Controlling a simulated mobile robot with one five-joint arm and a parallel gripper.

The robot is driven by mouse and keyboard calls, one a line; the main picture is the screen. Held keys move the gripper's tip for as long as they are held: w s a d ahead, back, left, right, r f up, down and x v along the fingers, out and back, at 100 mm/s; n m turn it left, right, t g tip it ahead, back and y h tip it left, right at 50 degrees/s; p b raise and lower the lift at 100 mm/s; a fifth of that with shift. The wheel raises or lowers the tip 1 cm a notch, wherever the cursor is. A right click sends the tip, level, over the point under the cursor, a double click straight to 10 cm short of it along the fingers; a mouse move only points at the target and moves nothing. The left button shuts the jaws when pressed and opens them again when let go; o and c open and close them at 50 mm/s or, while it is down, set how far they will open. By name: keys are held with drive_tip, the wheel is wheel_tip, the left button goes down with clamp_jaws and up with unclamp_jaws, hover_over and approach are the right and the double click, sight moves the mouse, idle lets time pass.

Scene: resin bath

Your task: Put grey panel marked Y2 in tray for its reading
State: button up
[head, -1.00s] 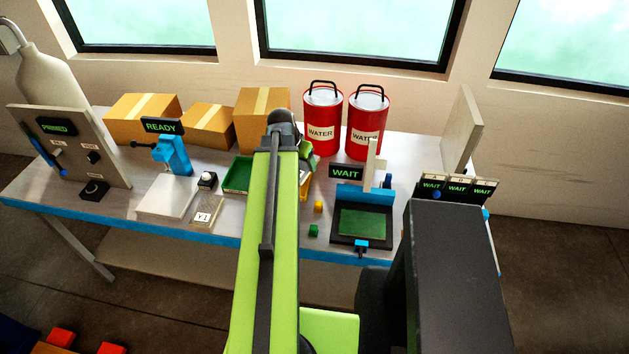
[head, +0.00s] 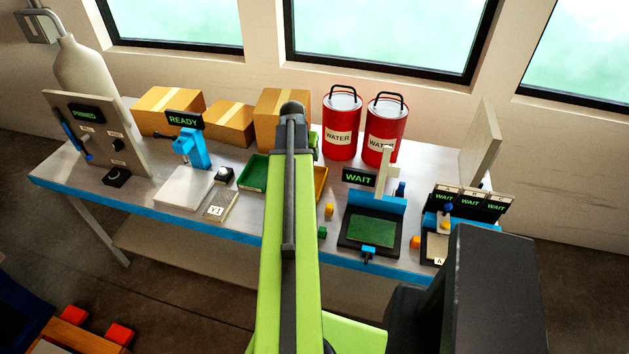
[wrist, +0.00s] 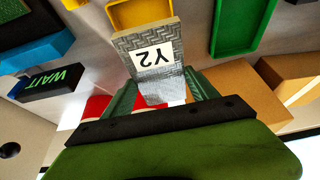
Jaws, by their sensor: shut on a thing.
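My gripper (wrist: 160,92) is shut on the grey panel marked Y2 (wrist: 154,80), whose textured face and white label show upside down in the wrist view. The panel is held above the bench. A green tray (wrist: 218,45) and a yellow tray (wrist: 112,16) lie beyond it in the wrist view. In the head view, the green tray (head: 246,184) shows left of my arm and the yellow tray (head: 322,178) right of it, both partly hidden. My arm hides the panel and most of my gripper there.
A panel marked Y1 (head: 221,206) lies by the white plate (head: 185,188) under a READY display. A WAIT station (head: 372,232) stands right of the trays, with small yellow and green cubes (head: 322,232) beside it. Boxes (head: 170,110) and red water cans (head: 340,125) line the back.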

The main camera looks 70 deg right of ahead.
drive_tip(key=f+b, duration=0.1)
drive_tip(key=f, duration=0.1)
drive_tip(key=f+b, duration=0.2)
drive_tip(key=s+f+b, duration=0.1)
drive_tip(key=f+b, duration=0.1)
drive_tip(key=shift+d+f, duration=0.1)
drive_tip(key=shift+d, duration=0.1)
drive_tip(key=shift+s+f+b, duration=0.1)
drive_tip(key=shift+f+b, duration=2.2)
drive_tip(key=shift+b, duration=0.15)
drive_tip(key=o, duration=1.6)
drive_tip(key=shift+d+r, duration=0.1)
drive_tip(key=shift+r, duration=0.05)
drive_tip(key=shift+r+p, duration=0.3)
drive_tip(key=shift+p, duration=0.2)
drive_tip(key=p+v, duration=1.1)
drive_tip(key=v, duration=0.1)
drive_tip(key=shift+r+p, duration=0.3)
drive_tip(key=shift+r, duration=0.05)
drive_tip(key=shift+f, duration=0.1)
